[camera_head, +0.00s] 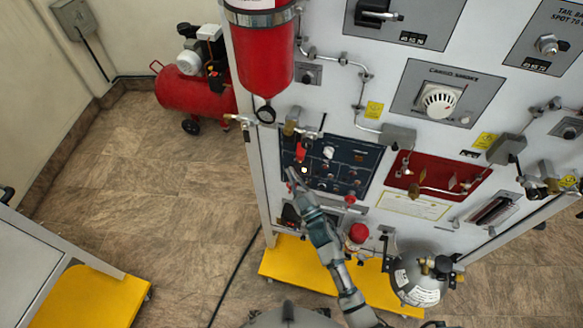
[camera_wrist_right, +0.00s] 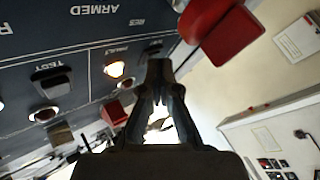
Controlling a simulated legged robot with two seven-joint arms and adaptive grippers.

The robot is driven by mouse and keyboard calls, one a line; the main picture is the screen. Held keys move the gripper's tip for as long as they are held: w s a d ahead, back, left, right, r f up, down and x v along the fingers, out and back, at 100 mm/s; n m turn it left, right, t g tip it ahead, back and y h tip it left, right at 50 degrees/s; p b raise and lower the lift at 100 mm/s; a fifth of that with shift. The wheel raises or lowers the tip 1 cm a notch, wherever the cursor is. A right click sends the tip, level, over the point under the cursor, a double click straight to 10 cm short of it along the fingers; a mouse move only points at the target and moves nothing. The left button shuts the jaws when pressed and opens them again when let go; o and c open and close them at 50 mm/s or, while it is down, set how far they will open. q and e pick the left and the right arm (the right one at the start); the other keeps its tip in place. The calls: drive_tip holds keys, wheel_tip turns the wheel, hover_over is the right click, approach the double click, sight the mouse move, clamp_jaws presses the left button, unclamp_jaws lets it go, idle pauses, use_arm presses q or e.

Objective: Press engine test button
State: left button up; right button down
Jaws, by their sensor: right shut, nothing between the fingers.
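The dark blue control panel (camera_head: 348,150) is on the white trainer board, left of its middle. In the right wrist view the panel (camera_wrist_right: 88,40) shows close up and tilted, with the words ARMED, TEST and FAULT. A black switch (camera_wrist_right: 52,86) sits beside the TEST label, and a lit lamp (camera_wrist_right: 115,69) beside FAULT. I cannot tell which control is the engine test button. My right gripper (camera_head: 291,176) is at the panel's lower left edge. It is shut and empty, and its fingertips (camera_wrist_right: 160,66) show in the wrist view; contact is unclear. My left gripper is not in view.
A red guard (camera_wrist_right: 222,32) stands out close to the right fingertips. A red cylinder (camera_head: 265,55) hangs above the panel. A red compressor (camera_head: 190,92) stands on the floor at left. A yellow base (camera_head: 300,262) lies under the board. Open floor (camera_head: 170,210) extends left.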

drive_tip(key=shift+s, duration=0.15)
drive_tip(key=shift+s+a, duration=0.4)
drive_tip(key=shift+s, duration=0.2)
drive_tip(key=shift+s+a, duration=0.1)
drive_tip(key=shift+s, duration=0.1)
drive_tip(key=shift+s+a+p, duration=0.25)
drive_tip(key=shift+s, duration=0.5)
drive_tip(key=shift+s+a+p, duration=0.2)
drive_tip(key=shift+s, duration=0.5)
drive_tip(key=shift+s+a+p, duration=0.25)
drive_tip(key=shift+s, duration=0.5)
